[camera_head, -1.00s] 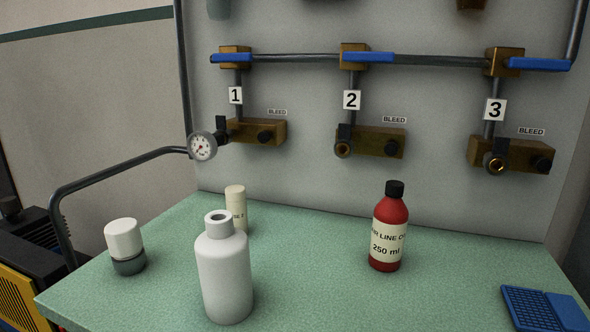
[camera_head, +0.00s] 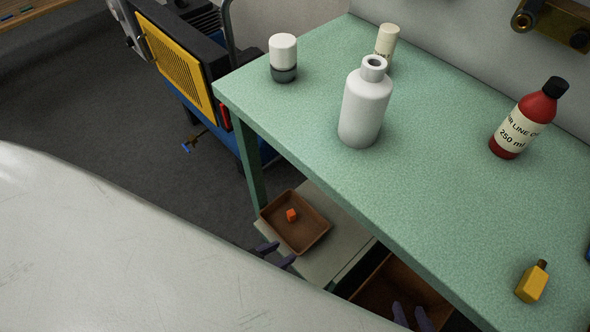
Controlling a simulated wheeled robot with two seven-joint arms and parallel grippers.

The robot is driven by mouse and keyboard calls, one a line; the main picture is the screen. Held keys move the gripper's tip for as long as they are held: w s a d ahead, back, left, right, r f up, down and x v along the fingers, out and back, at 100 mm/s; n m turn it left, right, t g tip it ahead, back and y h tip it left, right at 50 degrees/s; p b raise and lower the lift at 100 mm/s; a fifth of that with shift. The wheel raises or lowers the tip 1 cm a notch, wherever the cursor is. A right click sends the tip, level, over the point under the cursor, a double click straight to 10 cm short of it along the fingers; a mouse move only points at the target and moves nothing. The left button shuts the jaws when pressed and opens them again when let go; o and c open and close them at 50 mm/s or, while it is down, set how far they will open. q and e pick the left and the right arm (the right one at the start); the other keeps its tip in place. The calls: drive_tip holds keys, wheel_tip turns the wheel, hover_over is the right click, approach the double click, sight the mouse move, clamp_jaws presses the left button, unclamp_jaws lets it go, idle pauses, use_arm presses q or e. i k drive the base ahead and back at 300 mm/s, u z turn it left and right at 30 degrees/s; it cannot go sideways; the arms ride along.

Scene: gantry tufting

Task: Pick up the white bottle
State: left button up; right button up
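The white bottle (camera_head: 366,105) stands upright on the green table (camera_head: 440,190), near its left part, with an open neck and no cap. My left gripper (camera_head: 275,254) shows only as two dark purple fingers spread apart, below the table's front edge by the lower shelf. It is empty and well apart from the bottle. My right gripper (camera_head: 412,318) shows as two dark fingers with a gap between them at the bottom edge, also empty and below the table top. The rest of both arms is hidden.
A white-and-grey jar (camera_head: 283,58) and a cream cylinder (camera_head: 386,42) stand left of and behind the bottle. A red oil bottle (camera_head: 527,118) and a small yellow bottle (camera_head: 532,283) stand to the right. A brown tray (camera_head: 318,243) with an orange cube (camera_head: 291,215) sits below.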

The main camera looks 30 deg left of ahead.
sight(368, 91)
drive_tip(key=u, duration=0.8)
drive_tip(key=k, duration=1.55)
drive_tip(key=z, duration=0.85)
